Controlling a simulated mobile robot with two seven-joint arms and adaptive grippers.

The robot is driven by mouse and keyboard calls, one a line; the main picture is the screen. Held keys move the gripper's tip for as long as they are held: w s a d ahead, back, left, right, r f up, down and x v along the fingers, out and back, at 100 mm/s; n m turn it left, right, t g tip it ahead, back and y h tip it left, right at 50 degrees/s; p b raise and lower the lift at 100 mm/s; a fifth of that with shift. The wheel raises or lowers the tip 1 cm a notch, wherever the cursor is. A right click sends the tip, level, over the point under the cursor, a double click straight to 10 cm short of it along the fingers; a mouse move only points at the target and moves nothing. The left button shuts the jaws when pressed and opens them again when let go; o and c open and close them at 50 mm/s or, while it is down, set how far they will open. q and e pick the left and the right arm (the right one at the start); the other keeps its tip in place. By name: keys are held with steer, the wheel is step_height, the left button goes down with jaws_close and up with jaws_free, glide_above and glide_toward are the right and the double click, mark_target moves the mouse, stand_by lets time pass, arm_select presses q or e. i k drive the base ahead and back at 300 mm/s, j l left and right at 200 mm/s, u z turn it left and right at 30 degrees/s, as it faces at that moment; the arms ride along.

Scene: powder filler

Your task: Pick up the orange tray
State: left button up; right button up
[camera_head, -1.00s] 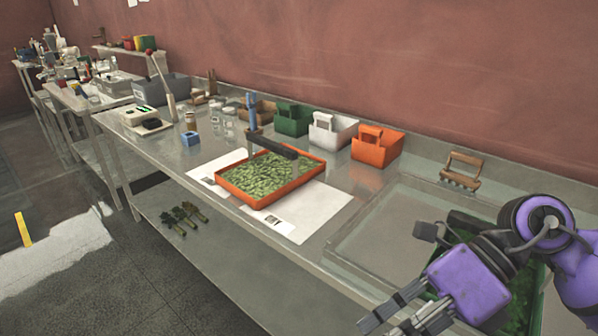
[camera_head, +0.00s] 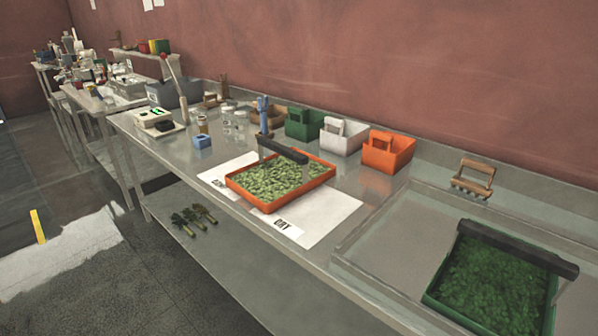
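The orange tray (camera_head: 266,206) is a shallow rectangular tray filled with pale green leafy material. It rests on white paper sheets on the metal table. A black bar (camera_head: 283,151) spans above its far side. Neither of my grippers shows in the head view now.
A green tray (camera_head: 429,299) of darker leaves with a black bar sits in the recessed area at right. Green (camera_head: 304,124), white (camera_head: 345,138) and orange (camera_head: 389,153) bins line the back. A blue block (camera_head: 202,141) stands to the left. The table front is clear.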

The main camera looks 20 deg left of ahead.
mark_target(269, 184)
steer(key=i+j+z, duration=0.1)
steer(key=j+z, duration=0.6)
steer(key=z, duration=0.25)
steer(key=j+z, duration=0.15)
steer(key=j, duration=0.4)
steer(key=k+j+z, duration=0.2)
steer(key=j, duration=0.3)
steer(key=i, duration=0.05)
